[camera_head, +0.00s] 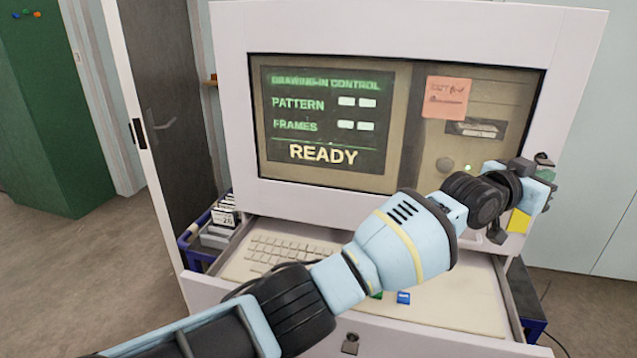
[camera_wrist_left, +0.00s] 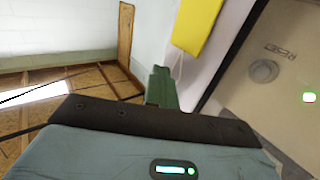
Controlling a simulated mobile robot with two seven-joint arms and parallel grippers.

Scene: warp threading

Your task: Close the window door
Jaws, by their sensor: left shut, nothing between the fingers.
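The window door (camera_head: 400,185) is a pale frame with a dark-edged, tinted pane on the front of a white cabinet. It stands across the lit screen and control panel; I cannot tell whether it sits fully flush. My left arm crosses in front of it, and my left gripper (camera_head: 541,178) is at the door's lower right edge. The gripper is shut and empty; its dark green fingertip shows in the left wrist view (camera_wrist_left: 160,86), beside the pale frame. I cannot tell if it touches. My right gripper is not in view.
A yellow tag (camera_head: 519,221) hangs by the right edge, also in the left wrist view (camera_wrist_left: 197,27). Below, an open drawer holds a keyboard (camera_head: 283,252) and a small blue block (camera_head: 404,297). A blue crate (camera_head: 202,256) stands left. The screen (camera_head: 325,120) reads READY.

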